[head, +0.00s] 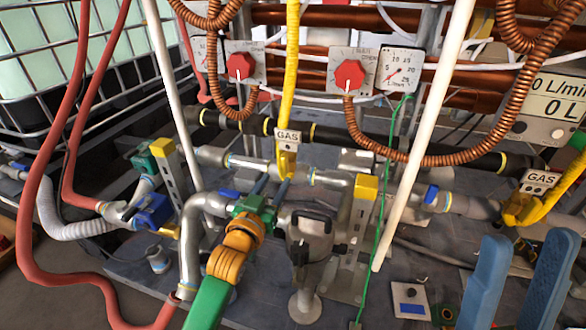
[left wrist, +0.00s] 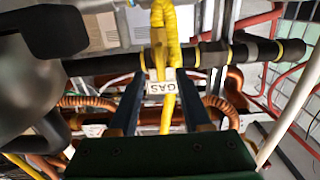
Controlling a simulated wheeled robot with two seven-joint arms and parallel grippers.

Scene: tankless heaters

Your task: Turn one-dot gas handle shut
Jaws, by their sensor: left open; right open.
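A GAS tag (head: 288,137), seemingly with one dot, hangs by a yellow gas fitting (head: 286,162) below a yellow hose in the head view. The tag also shows in the left wrist view (left wrist: 162,87), upside down and between my fingers. My left gripper (head: 272,183) is open just below and in front of the tag, with two blue fingers apart. In its wrist view the left gripper (left wrist: 160,76) has a finger on each side of the yellow part, with gaps. A second GAS tag (head: 539,180), seemingly with two dots, is at right. My right gripper (head: 530,240) is open and empty, lower right.
Grey pipes with yellow-capped posts (head: 366,187) stand around the left gripper. A grey canister (head: 311,230) is close to its right. A white pole (head: 425,135) and a green cable (head: 372,215) stand between the arms. Red knobs (head: 240,66) are on panels behind.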

